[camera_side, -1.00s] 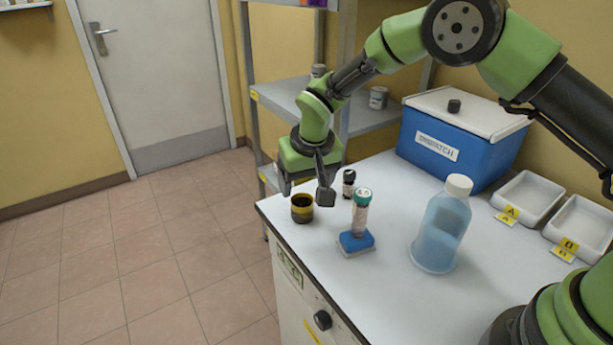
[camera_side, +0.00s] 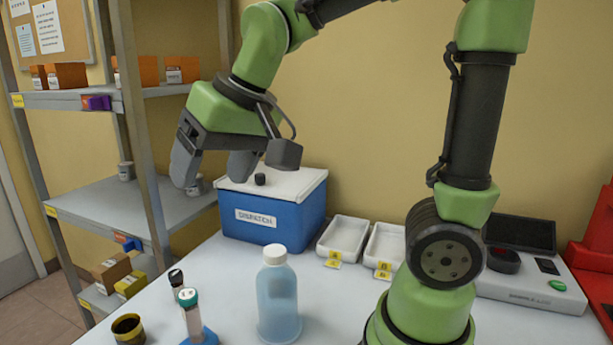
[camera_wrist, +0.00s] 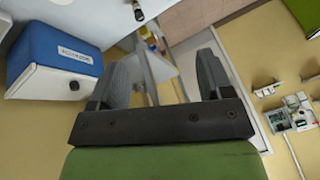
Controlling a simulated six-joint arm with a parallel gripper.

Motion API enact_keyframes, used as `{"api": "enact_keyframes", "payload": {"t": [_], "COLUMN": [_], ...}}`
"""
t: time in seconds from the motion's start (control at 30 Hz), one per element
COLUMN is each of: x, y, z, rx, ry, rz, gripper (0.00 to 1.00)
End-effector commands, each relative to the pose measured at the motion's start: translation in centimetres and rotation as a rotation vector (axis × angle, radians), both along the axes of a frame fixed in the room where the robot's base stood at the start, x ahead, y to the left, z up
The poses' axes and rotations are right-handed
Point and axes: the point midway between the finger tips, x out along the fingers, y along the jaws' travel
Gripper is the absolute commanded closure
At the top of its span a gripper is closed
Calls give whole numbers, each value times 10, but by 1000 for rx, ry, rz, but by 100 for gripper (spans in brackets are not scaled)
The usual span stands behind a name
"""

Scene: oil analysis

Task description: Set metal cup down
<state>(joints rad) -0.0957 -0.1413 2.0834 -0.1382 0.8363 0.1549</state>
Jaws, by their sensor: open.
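A dark cup with a yellow band (camera_side: 128,329) stands upright on the white bench, at the bottom left of the side view. Its open top shows a dark inside. I cannot tell whether it is metal. My gripper (camera_side: 213,172) is open with nothing between its fingers. It is raised well above the bench, up and right of the cup in the side view and in front of the shelf. In the wrist view my gripper's two fingers (camera_wrist: 165,78) are spread wide and empty.
A blue lidded box (camera_side: 272,213), a clear bottle of blue liquid (camera_side: 279,305) and a green-capped tube (camera_side: 190,318) in a blue stand are on the bench. Two white trays (camera_side: 343,237) (camera_side: 384,247) sit behind. A metal shelf (camera_side: 110,207) holding small containers stands left.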

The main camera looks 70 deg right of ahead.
Motion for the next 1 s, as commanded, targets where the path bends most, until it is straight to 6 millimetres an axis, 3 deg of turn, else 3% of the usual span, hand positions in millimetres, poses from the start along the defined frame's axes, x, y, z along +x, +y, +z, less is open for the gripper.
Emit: {"api": "enact_keyframes", "payload": {"t": [0.1, 0.2, 0.37, 0.4, 1.0], "x": [-48, -79, -109, -113, -112], "y": [-6, -8, -7, -7, -9], "z": [11, 10, 3, 2, 0], "rx": [35, 59, 83, 85, 75], "ry": [-61, -99, -138, -143, -135], "rz": [-12, -15, -15, -16, -26], "gripper": [27, 27, 27, 22, 22]}}
